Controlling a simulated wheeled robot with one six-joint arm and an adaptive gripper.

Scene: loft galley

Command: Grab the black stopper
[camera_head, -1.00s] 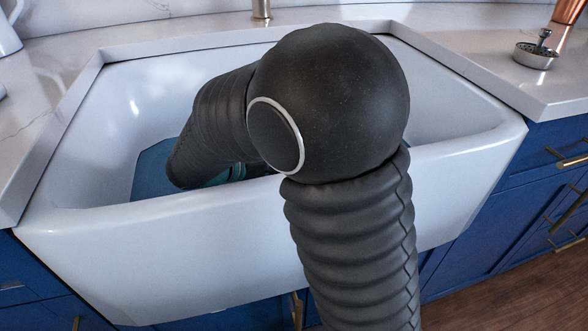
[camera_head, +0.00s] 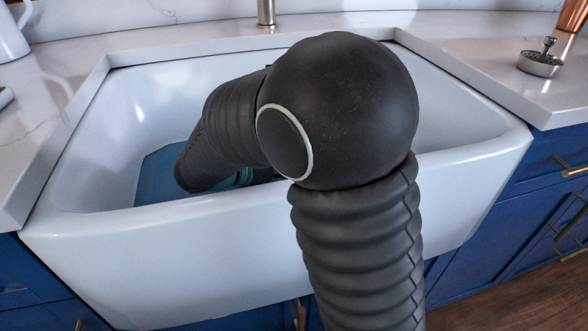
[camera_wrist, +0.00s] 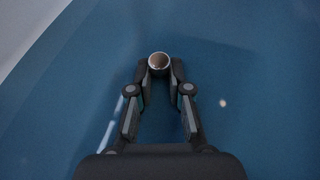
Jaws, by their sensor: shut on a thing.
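In the wrist view, my gripper (camera_wrist: 159,74) has its fingertips closed on a small round thing, which I take to be the black stopper (camera_wrist: 158,61). Its top is dark and slightly brownish, with a thin pale rim. The fingertips touch it from both sides, and its lower part is hidden between them. The gripper is over the blue surface (camera_wrist: 235,75) in the sink. In the head view, my arm reaches over the front wall of the white sink (camera_head: 120,250) and hides the stopper and most of the gripper.
The blue surface shows at the sink's bottom left (camera_head: 155,178); water or a lining, I cannot tell. A metal strainer (camera_head: 541,65) and part of a copper vessel (camera_head: 572,14) stand on the right counter. A faucet (camera_head: 266,12) is behind; a white jug (camera_head: 12,38) is at left.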

